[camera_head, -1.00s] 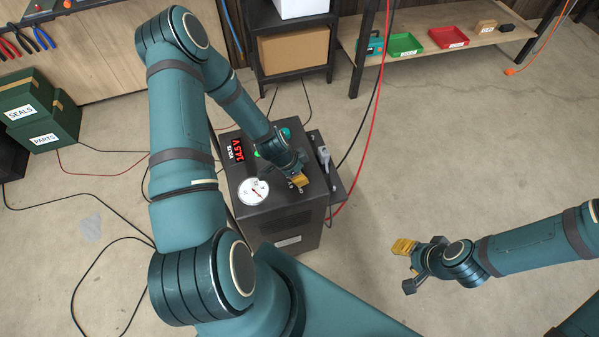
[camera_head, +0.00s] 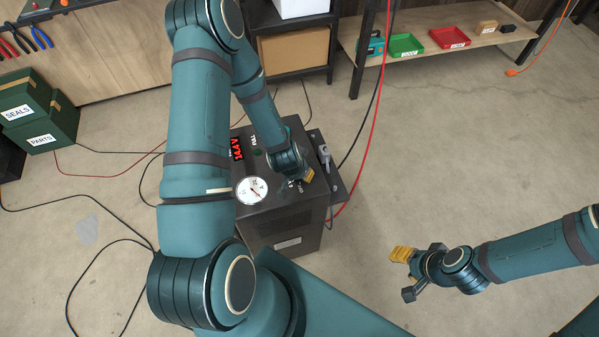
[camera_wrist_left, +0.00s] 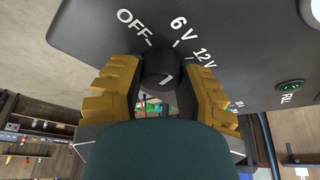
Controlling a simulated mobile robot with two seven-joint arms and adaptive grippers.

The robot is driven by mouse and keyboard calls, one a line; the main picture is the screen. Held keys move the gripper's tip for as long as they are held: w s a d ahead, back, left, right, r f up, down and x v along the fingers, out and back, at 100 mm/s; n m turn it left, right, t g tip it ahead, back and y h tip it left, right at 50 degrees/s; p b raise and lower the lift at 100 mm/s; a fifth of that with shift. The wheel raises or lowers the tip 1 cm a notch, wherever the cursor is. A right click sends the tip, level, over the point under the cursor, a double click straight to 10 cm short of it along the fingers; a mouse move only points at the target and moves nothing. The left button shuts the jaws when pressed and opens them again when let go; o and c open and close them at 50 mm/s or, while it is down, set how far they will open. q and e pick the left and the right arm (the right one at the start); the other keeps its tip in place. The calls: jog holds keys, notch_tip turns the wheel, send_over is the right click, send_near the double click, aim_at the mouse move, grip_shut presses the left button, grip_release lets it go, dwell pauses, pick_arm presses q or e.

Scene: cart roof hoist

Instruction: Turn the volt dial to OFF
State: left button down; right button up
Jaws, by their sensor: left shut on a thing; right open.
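The volt dial (camera_wrist_left: 166,68) is a black knob with a white mark, on the dark top panel of the charger cart (camera_head: 285,230). White OFF, 6 V and 12 V labels fan around it. The mark's exact heading is hard to tell. My left gripper (camera_wrist_left: 164,82) has its yellow fingers on both sides of the knob, shut on it. In the head view the left gripper (camera_head: 306,178) reaches down over the cart's right side and hides the dial. My right gripper (camera_head: 406,274) is open and empty over the floor, right of the cart.
A round white gauge (camera_head: 252,190), a red volt display (camera_head: 236,149) and a dark green lamp (camera_head: 257,153) sit on the panel. A side bracket holds a grey clamp (camera_head: 325,157). Red and black cables run behind the cart. Floor at right is clear.

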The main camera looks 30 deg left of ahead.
pick_arm(q)
jog(key=n+y, duration=0.1)
jog(key=n, duration=0.1)
jog(key=shift+d+n, duration=0.1)
jog(key=shift+n, duration=0.3)
jog(key=n+y, duration=0.1)
jog(key=n, duration=0.1)
jog(key=shift+n+g, duration=0.4)
jog(key=n+g+y+p, duration=0.1)
jog(key=n+p, duration=0.1)
jog(key=n, duration=0.3)
jog(key=shift+p, duration=0.35)
jog(key=shift+f+n+y, duration=0.1)
jog(key=shift+n+y, duration=0.2)
jog(key=c, duration=0.6)
grip_release()
jog(key=shift+o, duration=0.2)
